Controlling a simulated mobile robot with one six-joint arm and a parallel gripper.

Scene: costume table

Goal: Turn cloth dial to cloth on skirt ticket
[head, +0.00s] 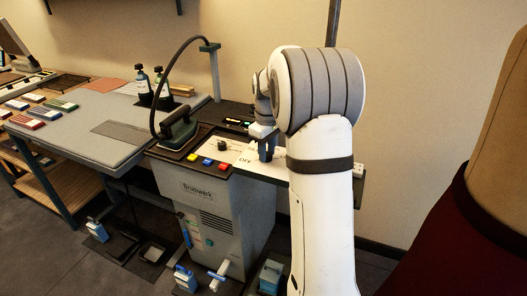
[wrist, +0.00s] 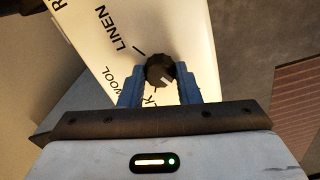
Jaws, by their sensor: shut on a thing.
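The cloth dial (wrist: 158,70) is a black round knob on a white panel (wrist: 95,50) in the wrist view. A light mark on the knob points to the lower right in that view. LINEN and WOOL show to its left; a label ending in LK is partly hidden by my gripper. My gripper (wrist: 160,82) has its blue fingers on both sides of the knob and is shut on it. In the head view my gripper (head: 266,150) is over the panel's right part and hides the dial. No skirt ticket is readable; a dark red skirt (head: 445,245) stands at right.
A second black knob (head: 222,145) and coloured buttons (head: 207,161) are left of my gripper. An iron (head: 178,130) with a raised cord rests on the unit. Left is an ironing table (head: 120,120) with bottles (head: 142,83) and cloth swatches.

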